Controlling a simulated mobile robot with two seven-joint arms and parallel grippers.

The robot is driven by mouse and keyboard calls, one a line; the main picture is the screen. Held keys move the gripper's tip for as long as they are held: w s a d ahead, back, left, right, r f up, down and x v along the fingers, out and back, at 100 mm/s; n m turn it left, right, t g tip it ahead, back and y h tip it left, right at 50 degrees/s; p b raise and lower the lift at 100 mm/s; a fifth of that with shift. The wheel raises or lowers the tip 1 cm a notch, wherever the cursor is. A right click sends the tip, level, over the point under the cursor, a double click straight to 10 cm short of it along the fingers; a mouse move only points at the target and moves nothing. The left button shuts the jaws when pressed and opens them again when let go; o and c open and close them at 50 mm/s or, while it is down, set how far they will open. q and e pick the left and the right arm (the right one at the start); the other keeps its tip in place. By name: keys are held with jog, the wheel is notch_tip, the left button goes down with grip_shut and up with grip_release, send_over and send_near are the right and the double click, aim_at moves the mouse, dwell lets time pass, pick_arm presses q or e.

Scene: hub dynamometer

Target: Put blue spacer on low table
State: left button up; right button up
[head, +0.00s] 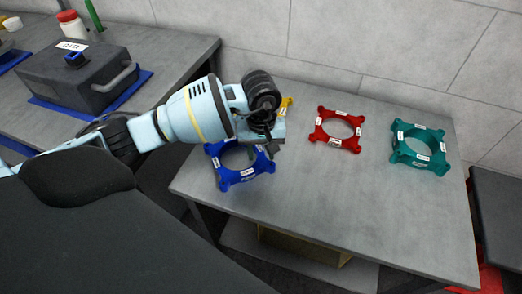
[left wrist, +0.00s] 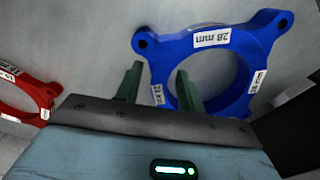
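The blue spacer (head: 234,179), a square ring with white labels and corner ears, lies at the left edge of the grey table (head: 330,205). It also shows in the left wrist view (left wrist: 250,45), one label reading 28 mm. My left gripper (head: 262,143) is over its upper right side and hides part of it. In the left wrist view its two green fingers (left wrist: 160,82) are apart, one outside the ring and one over the hole. A strip of the ring shows between them, and I see no clear contact. My right gripper is not in view.
A red spacer (head: 319,133) and a teal spacer (head: 401,154) lie further right on the grey table. Something yellow (head: 287,102) is partly hidden behind my left gripper. A workbench with a dark box (head: 75,80) stands at left. The table's front middle is clear.

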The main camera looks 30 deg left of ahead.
pick_arm(q)
notch_tip(320, 180, up, 12)
dwell(0.5)
